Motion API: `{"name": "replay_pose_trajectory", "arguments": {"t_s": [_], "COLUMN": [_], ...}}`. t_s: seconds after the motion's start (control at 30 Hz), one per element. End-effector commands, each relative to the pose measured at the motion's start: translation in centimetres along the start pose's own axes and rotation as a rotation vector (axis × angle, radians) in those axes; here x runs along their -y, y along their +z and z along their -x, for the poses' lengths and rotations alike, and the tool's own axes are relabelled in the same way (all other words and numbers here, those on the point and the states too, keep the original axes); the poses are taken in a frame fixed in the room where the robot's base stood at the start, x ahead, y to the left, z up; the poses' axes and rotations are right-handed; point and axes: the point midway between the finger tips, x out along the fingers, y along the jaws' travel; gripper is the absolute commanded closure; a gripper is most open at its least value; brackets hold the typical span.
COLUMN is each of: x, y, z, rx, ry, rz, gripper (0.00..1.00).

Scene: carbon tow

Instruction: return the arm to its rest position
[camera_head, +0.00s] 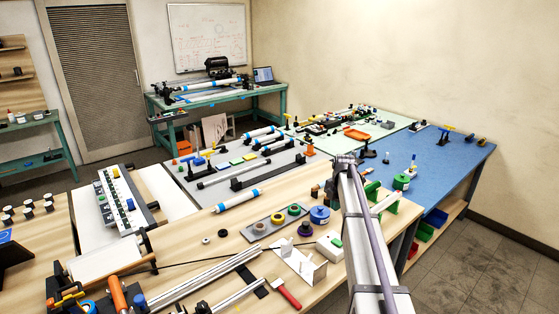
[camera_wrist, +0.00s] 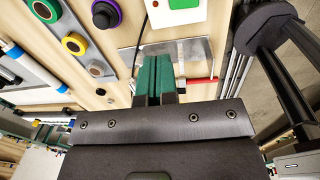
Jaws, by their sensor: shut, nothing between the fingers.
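My gripper (camera_wrist: 156,80) shows in the wrist view with its two green fingers pressed together and nothing between them. It hangs above the wooden bench, over a shiny metal plate (camera_wrist: 194,48) and near a white box with a green top (camera_wrist: 182,8). In the head view my arm (camera_head: 365,235) rises from the bottom right, with its upper joint (camera_head: 345,159) over the bench's right part. My gripper cannot be made out clearly in that view, as the arm is in the way.
On the bench are a tray with coloured rings (camera_head: 277,220), a blue spool (camera_head: 319,214), a white box with a green button (camera_head: 330,246), a white bracket (camera_head: 300,262) and a red-handled brush (camera_head: 286,293). A blue-topped table (camera_head: 440,165) stands behind right. Open floor (camera_head: 470,265) lies at right.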

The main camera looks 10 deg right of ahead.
Motion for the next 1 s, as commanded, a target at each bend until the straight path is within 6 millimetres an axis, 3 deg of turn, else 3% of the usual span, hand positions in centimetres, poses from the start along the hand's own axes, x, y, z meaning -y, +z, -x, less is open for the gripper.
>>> {"name": "replay_pose_trajectory", "arguments": {"t_s": [0.13,0.23,0.37,0.53,0.6,0.73,0.8,1.0], "x": [0.6,3.9,9.0,16.9,19.6,22.5,22.4,21.8], "y": [-0.5,-3.5,-11.2,-23.6,-27.6,-32.4,-33.7,-33.9], "z": [0.0,0.2,-0.1,-0.7,-0.9,-1.4,-1.6,-1.5], "rx": [0.0,0.005,0.024,0.062,0.074,0.08,0.078,0.077], "ry": [-0.006,-0.018,-0.034,-0.041,-0.041,-0.041,-0.042,-0.042], "rz": [-0.353,-0.792,-1.368,-1.968,-2.075,-2.042,-2.012,-2.0], "gripper": [1.0,1.0,1.0,1.0,1.0,1.0,1.0,1.0]}}
